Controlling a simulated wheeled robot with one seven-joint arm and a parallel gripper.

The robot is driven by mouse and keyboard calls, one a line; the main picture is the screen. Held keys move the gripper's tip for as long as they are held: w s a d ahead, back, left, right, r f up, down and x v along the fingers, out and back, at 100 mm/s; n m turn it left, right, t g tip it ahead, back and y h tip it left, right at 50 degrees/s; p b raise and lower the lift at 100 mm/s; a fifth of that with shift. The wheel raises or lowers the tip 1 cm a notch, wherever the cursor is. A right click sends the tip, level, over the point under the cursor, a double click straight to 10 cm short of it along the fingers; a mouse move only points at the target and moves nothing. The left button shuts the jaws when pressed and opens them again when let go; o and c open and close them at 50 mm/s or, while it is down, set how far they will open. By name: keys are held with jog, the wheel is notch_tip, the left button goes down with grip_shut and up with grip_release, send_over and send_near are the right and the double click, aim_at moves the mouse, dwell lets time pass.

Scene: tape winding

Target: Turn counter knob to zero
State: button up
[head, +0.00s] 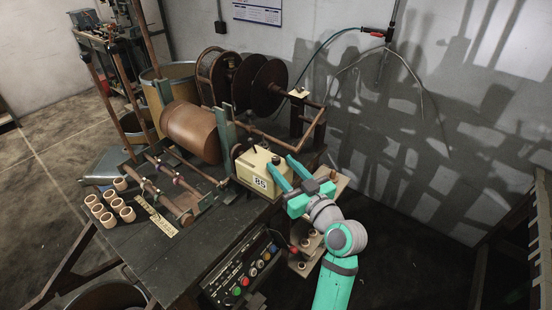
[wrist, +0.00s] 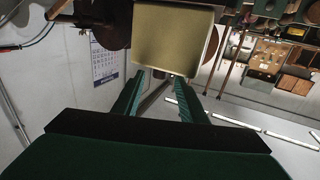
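The counter (head: 257,172) is a cream box with a black-on-white label reading "85", on the right part of the dark workbench. It also shows in the wrist view as a cream face (wrist: 172,38) at top centre. My gripper (head: 280,163) is at the right side of the counter, its two teal fingers pointing at it. In the wrist view my gripper (wrist: 159,78) has its fingers apart, tips near the lower edge of the cream face. I cannot clearly make out the knob; the fingers partly hide that side. I see nothing held.
The workbench (head: 160,252) carries a large copper-coloured drum (head: 190,131) and rods left of the counter. Dark reels (head: 268,88) stand behind it. Several small rings (head: 108,219) lie at the left. A control panel (head: 243,274) with buttons is on the front.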

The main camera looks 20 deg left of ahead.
aim_at(278, 162)
jog(key=shift+x, duration=2.2)
grip_shut()
